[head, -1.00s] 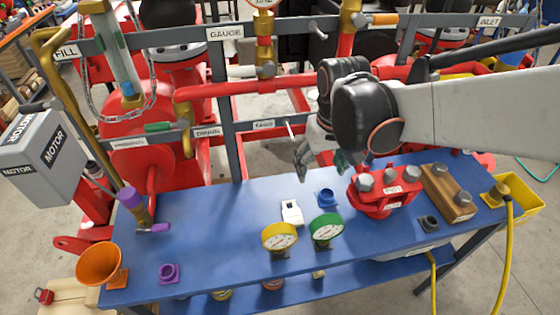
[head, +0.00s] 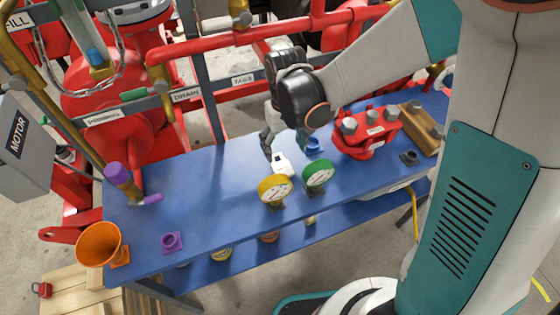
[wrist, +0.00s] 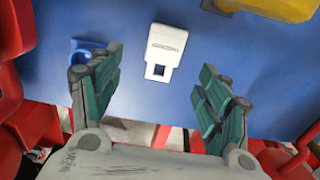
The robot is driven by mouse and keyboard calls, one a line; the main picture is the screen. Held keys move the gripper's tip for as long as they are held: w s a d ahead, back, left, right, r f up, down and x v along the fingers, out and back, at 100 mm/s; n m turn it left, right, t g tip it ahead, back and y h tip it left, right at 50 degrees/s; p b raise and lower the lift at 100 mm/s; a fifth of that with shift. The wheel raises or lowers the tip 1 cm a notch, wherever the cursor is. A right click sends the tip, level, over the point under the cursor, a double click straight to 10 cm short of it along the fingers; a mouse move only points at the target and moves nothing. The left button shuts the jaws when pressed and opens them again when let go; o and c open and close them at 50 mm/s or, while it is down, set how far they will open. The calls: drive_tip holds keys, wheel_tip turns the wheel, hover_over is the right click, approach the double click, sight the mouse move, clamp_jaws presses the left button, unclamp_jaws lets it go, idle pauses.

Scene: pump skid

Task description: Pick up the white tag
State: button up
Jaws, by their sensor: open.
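The white tag (head: 282,164) lies flat on the blue table, behind the yellow-rimmed gauge. In the wrist view the tag (wrist: 164,52) shows a dark square hole at its near end and a small printed line. My gripper (head: 268,152) is just above and behind the tag in the head view. In the wrist view my gripper (wrist: 160,98) is open and empty, its two green-padded fingers spread to either side of the tag's near end. The fingers do not touch the tag.
The blue table (head: 210,200) has clear room left of the tag. A blue fitting (head: 314,145) stands close to its right. A yellow gauge (head: 275,189) and green gauge (head: 318,176) stand in front. A red flanged part (head: 366,132) is further right.

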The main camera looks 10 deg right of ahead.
sight(282, 166)
wheel_tip(282, 166, down, 3)
drive_tip(key=shift+r+b, duration=0.1)
drive_tip(key=shift+b, duration=0.25)
drive_tip(key=shift+a+f+b, duration=0.2)
drive_tip(key=shift+f+b, duration=0.45)
drive_tip(key=shift+f, duration=0.75)
drive_tip(key=shift+a+f+b, duration=0.15)
drive_tip(key=shift+f+b, duration=0.45)
drive_tip(key=shift+f, duration=0.75)
drive_tip(key=shift+s+r, duration=0.1)
drive_tip(key=c, duration=1.1)
